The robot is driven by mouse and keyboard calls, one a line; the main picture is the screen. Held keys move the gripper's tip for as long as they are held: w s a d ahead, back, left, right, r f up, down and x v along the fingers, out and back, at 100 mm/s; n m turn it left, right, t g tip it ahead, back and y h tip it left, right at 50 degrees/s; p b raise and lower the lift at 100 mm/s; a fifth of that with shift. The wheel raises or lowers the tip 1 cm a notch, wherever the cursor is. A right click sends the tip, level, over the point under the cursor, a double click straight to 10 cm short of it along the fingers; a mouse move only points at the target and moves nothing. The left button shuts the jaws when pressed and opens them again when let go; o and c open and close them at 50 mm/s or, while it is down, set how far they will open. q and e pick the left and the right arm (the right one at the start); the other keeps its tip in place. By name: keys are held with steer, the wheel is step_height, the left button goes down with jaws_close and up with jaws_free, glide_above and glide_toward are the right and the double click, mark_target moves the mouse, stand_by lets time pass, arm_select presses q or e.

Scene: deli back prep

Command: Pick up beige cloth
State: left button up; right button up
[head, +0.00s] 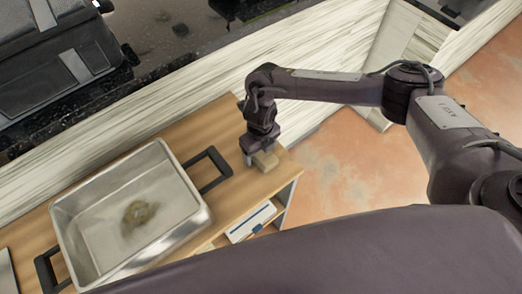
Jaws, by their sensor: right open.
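A small beige folded piece, which looks like the beige cloth (266,162), lies near the right end of the wooden cart top (226,193). My right gripper (258,155) comes down from above and is right at the cloth. Its jaws are open, and they partly hide the cloth's left and far sides. I cannot tell whether the fingers touch the cloth. My left gripper is out of view.
A metal pan (178,205) with black handles and a greenish-brown patch inside stands left of the cloth. A white and blue item (250,222) sits on a shelf below the top. A dark counter with a black appliance (60,70) runs behind. Open floor (350,165) lies to the right.

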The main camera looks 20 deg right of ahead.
steer(key=c, duration=1)
steer(key=shift+r, duration=0.1)
steer(key=shift+c, duration=0.2)
step_height(320, 180, up, 20)
steer(key=shift+b, duration=0.45)
